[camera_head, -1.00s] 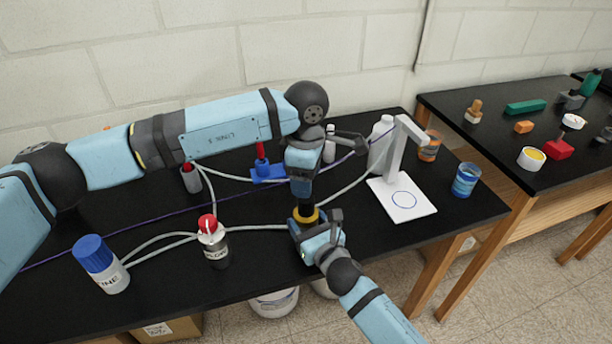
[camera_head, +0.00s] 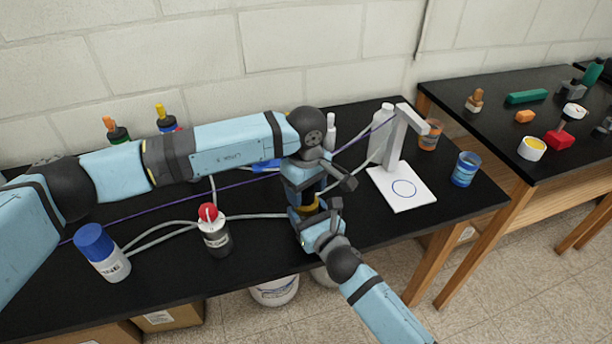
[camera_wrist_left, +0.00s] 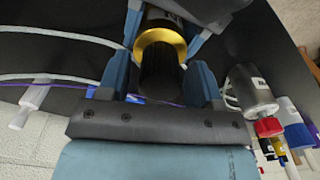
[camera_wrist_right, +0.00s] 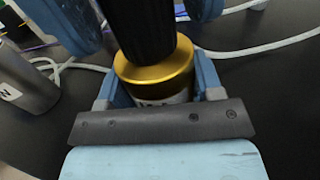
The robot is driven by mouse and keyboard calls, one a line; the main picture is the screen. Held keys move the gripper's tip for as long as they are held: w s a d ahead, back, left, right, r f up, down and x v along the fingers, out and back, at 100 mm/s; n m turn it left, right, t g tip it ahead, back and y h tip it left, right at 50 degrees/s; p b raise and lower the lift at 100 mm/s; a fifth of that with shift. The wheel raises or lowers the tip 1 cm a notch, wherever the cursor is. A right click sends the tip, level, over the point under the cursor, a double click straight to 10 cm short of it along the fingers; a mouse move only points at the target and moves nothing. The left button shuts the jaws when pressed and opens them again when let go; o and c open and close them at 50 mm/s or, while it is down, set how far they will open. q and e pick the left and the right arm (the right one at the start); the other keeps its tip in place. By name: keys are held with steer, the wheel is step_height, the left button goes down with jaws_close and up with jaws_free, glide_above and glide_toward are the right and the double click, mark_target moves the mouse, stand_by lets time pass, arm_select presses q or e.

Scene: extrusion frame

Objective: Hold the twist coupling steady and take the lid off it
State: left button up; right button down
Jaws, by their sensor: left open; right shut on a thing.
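The twist coupling shows as a gold collar (camera_head: 309,207) near the front edge of the black table. Its gold part (camera_wrist_right: 155,72) and part of a pale label below show in the right wrist view. The black lid (camera_wrist_right: 140,25) stands on top of the gold part, touching it. My right gripper (camera_head: 311,222) is shut on the coupling's body below the lid. My left gripper (camera_head: 312,188) is open above it, fingers pointing down. In the left wrist view the black lid (camera_wrist_left: 160,78) lies between its spread fingers. The left hand hides most of the lid from the head.
A white stand (camera_head: 398,187) and a blue jar (camera_head: 465,169) are right. A purple line (camera_head: 250,181) crosses behind. Front table right of the dark bottle is fairly clear.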

arm_select(q)
steer(key=shift+f, duration=0.5)
steer(key=c, duration=0.9)
steer(key=n, duration=0.5)
steer(key=shift+c, duration=0.2)
steer(key=n, duration=1.6)
steer(key=shift+n, duration=0.3)
steer(key=shift+r, duration=0.25)
